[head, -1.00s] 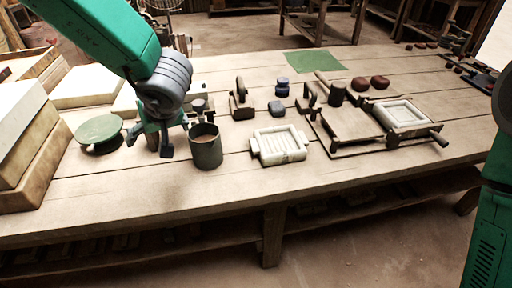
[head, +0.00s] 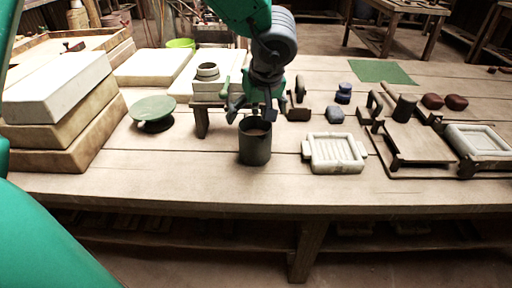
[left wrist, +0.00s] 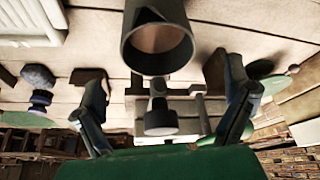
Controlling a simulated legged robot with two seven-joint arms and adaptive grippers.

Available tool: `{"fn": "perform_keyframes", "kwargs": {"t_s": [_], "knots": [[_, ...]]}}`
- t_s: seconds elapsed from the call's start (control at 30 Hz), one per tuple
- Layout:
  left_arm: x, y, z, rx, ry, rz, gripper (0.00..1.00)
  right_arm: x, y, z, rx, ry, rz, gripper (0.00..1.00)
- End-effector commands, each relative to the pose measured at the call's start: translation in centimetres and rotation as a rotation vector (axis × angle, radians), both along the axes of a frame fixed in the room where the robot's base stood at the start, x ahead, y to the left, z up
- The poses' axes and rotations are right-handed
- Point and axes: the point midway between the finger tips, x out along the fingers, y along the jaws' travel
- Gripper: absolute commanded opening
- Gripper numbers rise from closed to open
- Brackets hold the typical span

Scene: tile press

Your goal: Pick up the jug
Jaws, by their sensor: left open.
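The jug (head: 255,145) is a dark grey-green cylinder with brown contents. It stands upright near the table's front edge. In the left wrist view the jug (left wrist: 157,42) shows its open rim and a dark pointed notch at the top. My left gripper (head: 254,112) is open, just behind and above the jug in the head view. In the left wrist view its two fingers (left wrist: 165,88) are spread either side of the line to the jug, which lies beyond the tips. Nothing is between the fingers. My right gripper is in neither view now.
A pale ribbed tray (head: 334,168) lies close right of the jug. A small dark-legged bench (head: 202,116) and blue pieces (head: 336,115) are behind. The tabletop in front is clear.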

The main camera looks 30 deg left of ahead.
Motion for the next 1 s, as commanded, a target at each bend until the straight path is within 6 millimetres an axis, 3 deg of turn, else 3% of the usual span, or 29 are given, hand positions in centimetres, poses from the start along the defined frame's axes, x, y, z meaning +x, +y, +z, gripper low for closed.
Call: {"fn": "perform_keyframes", "kwargs": {"t_s": [0.3,0.6,0.63,0.67,0.83,1.0], "knots": [[0.9,1.0,-4.5,0.002,0.003,0.000,0.95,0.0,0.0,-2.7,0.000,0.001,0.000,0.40],[1.0,1.1,-4.8,0.001,0.001,-0.001,0.95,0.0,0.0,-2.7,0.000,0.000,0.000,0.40],[1.0,1.1,-4.8,0.001,0.002,0.000,0.91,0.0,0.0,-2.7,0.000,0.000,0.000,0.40],[1.0,1.1,-4.8,0.001,0.002,0.000,0.81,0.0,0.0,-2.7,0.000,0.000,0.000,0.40],[1.0,1.1,-4.8,0.001,0.002,0.000,0.21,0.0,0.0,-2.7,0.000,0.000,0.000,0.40],[1.1,1.1,-4.7,0.001,-0.001,0.000,0.19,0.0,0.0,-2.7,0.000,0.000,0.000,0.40]]}}
